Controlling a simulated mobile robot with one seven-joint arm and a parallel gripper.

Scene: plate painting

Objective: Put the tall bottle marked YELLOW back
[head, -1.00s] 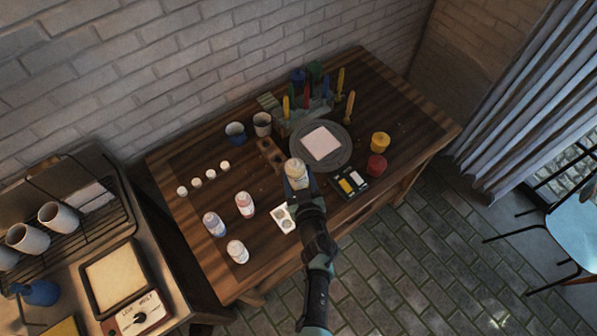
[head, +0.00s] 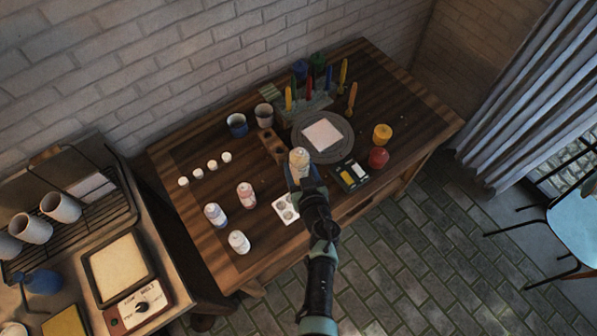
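A cream-coloured bottle (head: 299,157) stands up between the fingers of my gripper (head: 301,176), over the front middle of the wooden table. The gripper seems shut around it, but the fingers are small and partly hidden by my wrist. Its lettering cannot be read, and I cannot tell whether its base touches the table. Three similar bottles stand at the front left: one with a pinkish label (head: 246,196), one with a bluish label (head: 215,215) and a pale one (head: 239,242). No YELLOW marking is legible. A wooden block with holes (head: 268,141) lies just behind-left of my gripper.
A white palette (head: 284,209) and a paint set (head: 350,175) flank my gripper. A round grey stand (head: 342,151) bears a white square. Yellow (head: 382,134) and red (head: 378,158) pots stand right. Four-walled clutter aside, bare wood (head: 188,205) shows at left.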

